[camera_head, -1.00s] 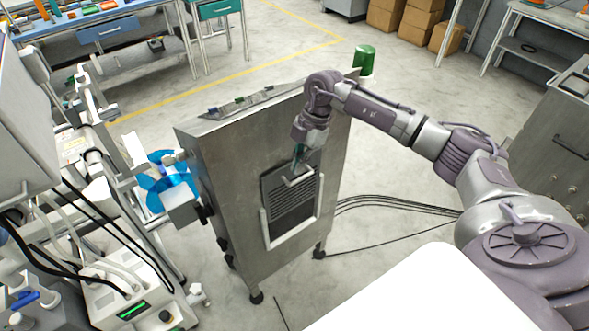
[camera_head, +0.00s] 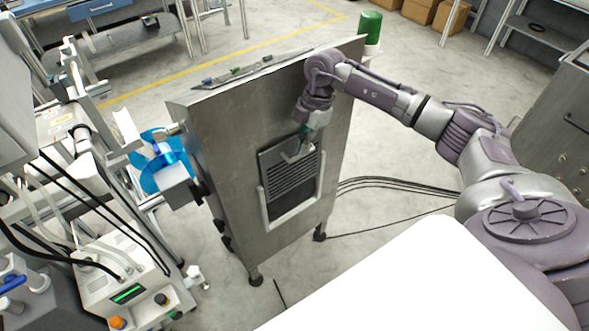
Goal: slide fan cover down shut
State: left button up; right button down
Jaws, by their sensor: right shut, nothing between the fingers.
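The fan cover (camera_head: 291,176) is a dark louvered panel on the front of a grey metal cabinet (camera_head: 236,125). It sits in the upper part of a pale U-shaped frame (camera_head: 263,207). Below its lower edge a dark opening (camera_head: 292,207) shows. A light handle (camera_head: 299,155) is near the cover's top edge. My right gripper (camera_head: 303,144) is shut and empty, pointing down at the cover's top by the handle. I cannot tell whether its fingertips touch the handle. My left gripper is not in view.
A blue fan-like part (camera_head: 163,160) and lab equipment (camera_head: 120,270) stand close to the cabinet's left. Black cables (camera_head: 400,190) lie on the floor to its right. A green cylinder (camera_head: 371,27) stands behind. Open floor lies beyond the cabinet.

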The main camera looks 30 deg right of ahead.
aim_at(307, 161)
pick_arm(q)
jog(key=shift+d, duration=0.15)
pick_arm(e)
jog(key=shift+f, duration=0.15)
